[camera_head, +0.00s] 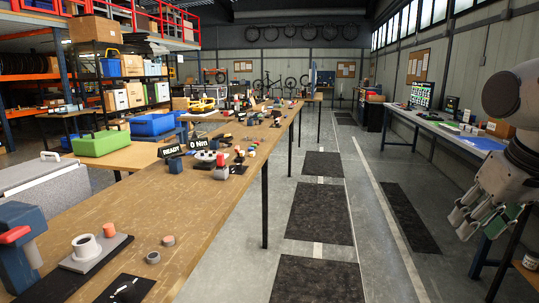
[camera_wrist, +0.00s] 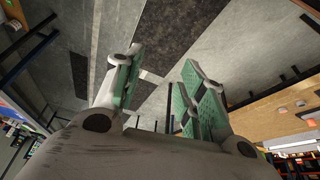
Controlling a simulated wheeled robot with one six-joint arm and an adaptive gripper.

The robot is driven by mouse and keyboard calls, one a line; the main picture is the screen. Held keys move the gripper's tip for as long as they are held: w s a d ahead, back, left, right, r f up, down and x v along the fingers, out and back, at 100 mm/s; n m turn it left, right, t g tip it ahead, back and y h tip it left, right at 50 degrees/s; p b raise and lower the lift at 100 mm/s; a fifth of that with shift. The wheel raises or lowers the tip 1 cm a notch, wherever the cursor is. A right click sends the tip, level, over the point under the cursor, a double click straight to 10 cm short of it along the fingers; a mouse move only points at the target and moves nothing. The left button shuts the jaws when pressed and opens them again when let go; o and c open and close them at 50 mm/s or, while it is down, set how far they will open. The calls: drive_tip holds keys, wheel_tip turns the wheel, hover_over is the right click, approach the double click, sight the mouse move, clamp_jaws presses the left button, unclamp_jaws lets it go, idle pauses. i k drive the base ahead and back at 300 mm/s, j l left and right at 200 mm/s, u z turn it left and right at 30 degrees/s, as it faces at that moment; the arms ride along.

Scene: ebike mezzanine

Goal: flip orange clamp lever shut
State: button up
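A blue clamp-like device (camera_head: 22,262) stands at the near left end of the long wooden bench. My gripper (camera_head: 474,218) hangs at the right, over the aisle and far from the device. In the wrist view my gripper (camera_wrist: 160,78) shows its green-padded fingers apart, with only floor between them. The device is not recognisable in the wrist view.
Next to the device, a grey ring fixture (camera_head: 87,247) stands on a plate on the wooden bench (camera_head: 205,232). Small round parts (camera_head: 153,257) lie nearby. A green crate (camera_head: 100,143) is behind. A desk with monitors (camera_head: 421,95) lines the right wall. The aisle between is clear.

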sight(237, 149)
drive_tip(key=i+u, duration=0.3)
drive_tip(key=i+l+u, duration=0.15)
drive_tip(key=u, duration=0.15)
drive_tip(key=i+l+u, duration=0.1)
drive_tip(key=i+l, duration=0.2)
drive_tip(key=i, duration=0.15)
drive_tip(key=i+l+u, duration=0.1)
drive_tip(key=i+l, duration=0.2)
drive_tip(key=i, duration=0.1)
